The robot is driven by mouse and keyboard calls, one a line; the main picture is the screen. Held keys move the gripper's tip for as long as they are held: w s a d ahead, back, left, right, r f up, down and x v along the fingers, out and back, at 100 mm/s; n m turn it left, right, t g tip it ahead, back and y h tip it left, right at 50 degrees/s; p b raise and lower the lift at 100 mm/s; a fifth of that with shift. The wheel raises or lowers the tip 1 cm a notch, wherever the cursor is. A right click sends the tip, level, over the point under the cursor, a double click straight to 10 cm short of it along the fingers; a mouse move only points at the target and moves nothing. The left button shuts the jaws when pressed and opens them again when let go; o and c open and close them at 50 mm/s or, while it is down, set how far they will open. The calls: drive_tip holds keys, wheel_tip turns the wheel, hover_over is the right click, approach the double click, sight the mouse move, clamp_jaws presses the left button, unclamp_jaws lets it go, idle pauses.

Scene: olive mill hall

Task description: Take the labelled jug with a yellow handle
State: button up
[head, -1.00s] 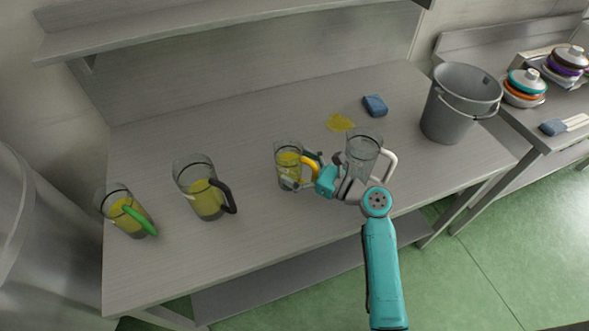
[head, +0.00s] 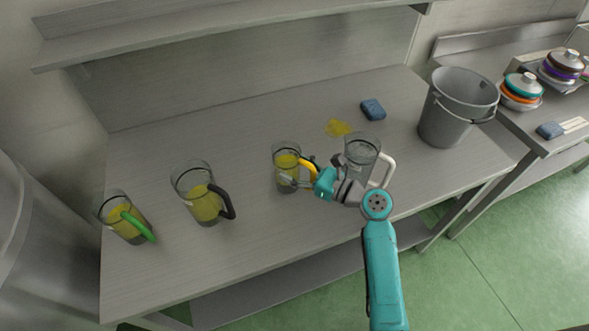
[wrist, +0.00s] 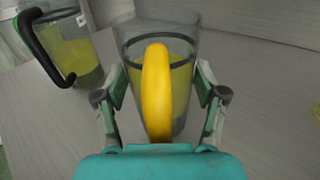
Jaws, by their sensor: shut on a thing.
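The jug with the yellow handle (head: 288,171) stands upright near the middle of the table, with yellow-green liquid inside. In the wrist view, its yellow handle (wrist: 156,92) points at me and hides part of the jug. My gripper (head: 309,176) reaches it from the right. The fingers lie on either side of the handle in the wrist view (wrist: 162,100), shut on the jug; the exact contact is hard to see. I cannot make out a label on this jug. I cannot tell whether its base is clear of the table.
A black-handled jug (head: 203,203) and a green-handled jug (head: 126,225) stand to the left. A clear white-handled jug (head: 362,153) stands close behind my arm. A yellow spill (head: 337,128), blue sponge (head: 373,110) and grey bucket (head: 455,110) lie beyond. A shelf (head: 230,28) overhangs the back.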

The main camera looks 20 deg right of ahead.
sight(295, 145)
drive_tip(key=shift+r, duration=4.4)
